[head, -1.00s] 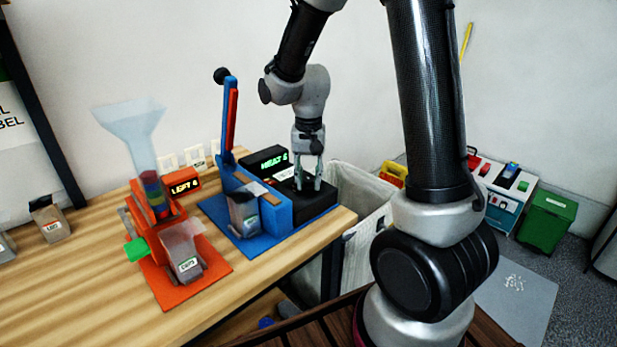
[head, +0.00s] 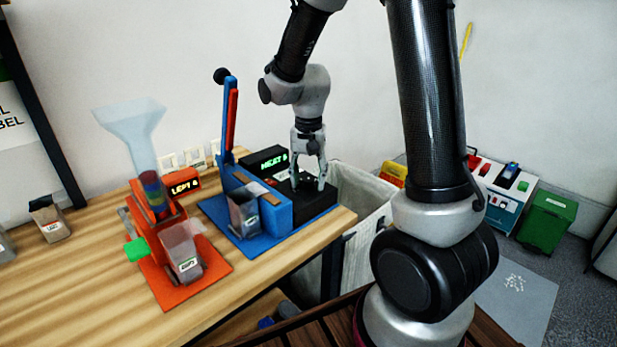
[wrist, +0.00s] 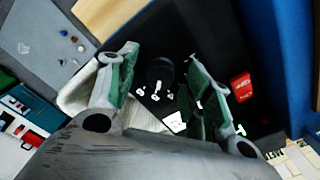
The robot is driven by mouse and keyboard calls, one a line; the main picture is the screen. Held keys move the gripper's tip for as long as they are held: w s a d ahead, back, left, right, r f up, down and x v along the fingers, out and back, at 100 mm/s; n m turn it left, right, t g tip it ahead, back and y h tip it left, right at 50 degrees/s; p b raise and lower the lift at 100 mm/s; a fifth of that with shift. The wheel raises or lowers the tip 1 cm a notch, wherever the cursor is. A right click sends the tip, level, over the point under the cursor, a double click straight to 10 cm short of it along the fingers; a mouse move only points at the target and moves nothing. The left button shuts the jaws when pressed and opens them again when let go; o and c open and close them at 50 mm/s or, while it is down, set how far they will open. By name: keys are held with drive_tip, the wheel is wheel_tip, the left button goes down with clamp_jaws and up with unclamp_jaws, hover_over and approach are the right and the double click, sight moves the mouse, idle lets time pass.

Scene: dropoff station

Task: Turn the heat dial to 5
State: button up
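The black heat unit (head: 314,205) sits at the right end of the blue press (head: 262,232) on the table. Its green display (head: 274,161) reads HEAT and a digit that looks like 5, though blurred. In the wrist view, the round black dial (wrist: 160,70) stands between my fingers, with white marks on the dark panel around it. My gripper (head: 308,186) points down over the unit with its fingers spread. In the wrist view, my gripper (wrist: 163,62) shows gaps on both sides of the dial. The dial's pointer is not clear.
An orange dispenser (head: 160,275) with a clear funnel stands to the left, its display reading LEFT and a digit. The press's upright lever (head: 232,115) rises left of my gripper. A pale bin (head: 357,200) is right of the table edge.

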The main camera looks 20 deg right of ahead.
sight(309, 179)
wheel_tip(309, 179, up, 12)
idle(0.6)
idle(0.5)
drive_tip(key=s+d+r+n+t, duration=0.2)
drive_tip(key=s+d+n, duration=0.1)
drive_tip(key=s, duration=0.7)
drive_tip(key=s+d+r+n+t, duration=0.2)
drive_tip(key=s+d+r+n, duration=0.1)
drive_tip(key=s, duration=0.7)
drive_tip(key=shift+s+r+n, duration=0.15)
drive_tip(key=shift+s+n, duration=0.05)
drive_tip(key=shift+n, duration=0.3)
